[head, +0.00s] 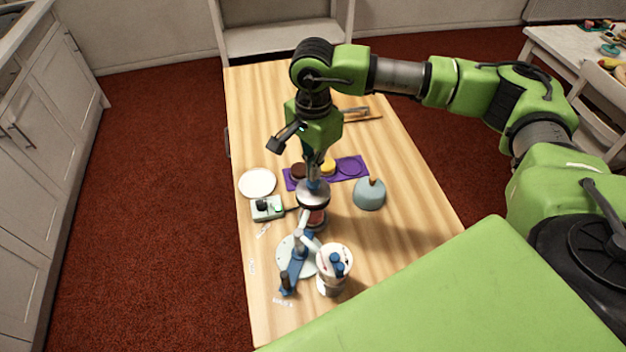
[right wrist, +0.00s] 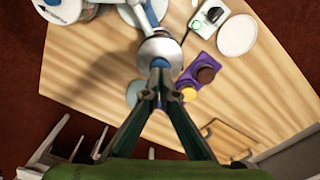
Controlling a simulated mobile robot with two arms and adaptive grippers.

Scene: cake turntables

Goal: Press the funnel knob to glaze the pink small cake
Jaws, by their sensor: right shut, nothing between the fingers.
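The metal funnel (head: 313,197) hangs on a white and blue stand (head: 293,268) in the head view. Its blue knob (head: 314,184) is at its top, partly hidden by my right gripper (head: 314,176). A pinkish-red small cake (head: 315,217) shows just below the funnel, partly covered by it. My right gripper points down, shut and empty, with its fingertips at the knob; I cannot tell how firmly they touch. In the right wrist view the shut fingertips (right wrist: 159,68) meet at the edge of the funnel (right wrist: 160,47). My left gripper is out of view.
A purple mat (head: 350,177) holds a brown cake (head: 298,171) and a yellow cake (head: 328,167). A white plate (head: 257,182), a small device with a green light (head: 267,208), a blue-grey dome (head: 369,195) and a white container (head: 333,281) stand nearby. The table's right side is clear.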

